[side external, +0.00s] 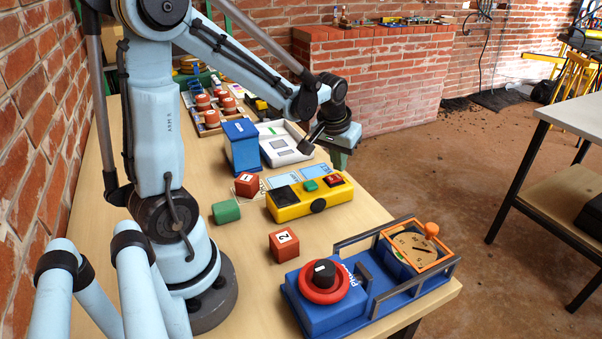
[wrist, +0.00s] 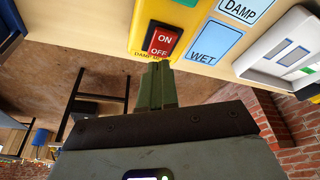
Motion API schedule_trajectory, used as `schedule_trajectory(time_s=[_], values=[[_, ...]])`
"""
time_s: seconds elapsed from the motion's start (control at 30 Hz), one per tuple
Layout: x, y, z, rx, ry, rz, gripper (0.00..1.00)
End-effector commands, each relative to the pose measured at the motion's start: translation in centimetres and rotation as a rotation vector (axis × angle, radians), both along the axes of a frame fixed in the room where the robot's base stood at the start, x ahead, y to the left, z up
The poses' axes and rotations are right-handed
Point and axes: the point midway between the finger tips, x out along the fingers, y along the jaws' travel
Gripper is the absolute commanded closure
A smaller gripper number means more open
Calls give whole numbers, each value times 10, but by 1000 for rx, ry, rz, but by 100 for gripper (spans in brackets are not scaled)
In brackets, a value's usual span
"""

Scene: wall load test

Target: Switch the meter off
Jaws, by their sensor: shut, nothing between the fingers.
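The meter is a yellow box (side external: 300,205) on the table, with a green button, a dark panel and a red rocker switch (side external: 333,180) on top. In the wrist view the meter (wrist: 140,28) shows partly, and its switch (wrist: 163,40) reads ON and OFF. I cannot tell which side is pressed in. My gripper (wrist: 157,66) is shut and empty, its fingertips just past the OFF end of the switch in that view. In the side view my gripper (side external: 339,160) is behind the meter's right end. Whether it touches the meter is unclear.
Blue WET (wrist: 215,43) and DAMP (wrist: 248,8) cards lie beside the meter. A white tray (side external: 283,145) and a blue block (side external: 241,147) stand behind.

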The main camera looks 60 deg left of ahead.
Motion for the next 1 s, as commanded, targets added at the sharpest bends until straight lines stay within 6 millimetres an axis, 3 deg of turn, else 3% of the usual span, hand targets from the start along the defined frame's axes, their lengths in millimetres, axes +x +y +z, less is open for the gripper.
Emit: schedule_trajectory(time_s=[1.0], values=[[0, 0, -6, 0, 0, 0, 100]])
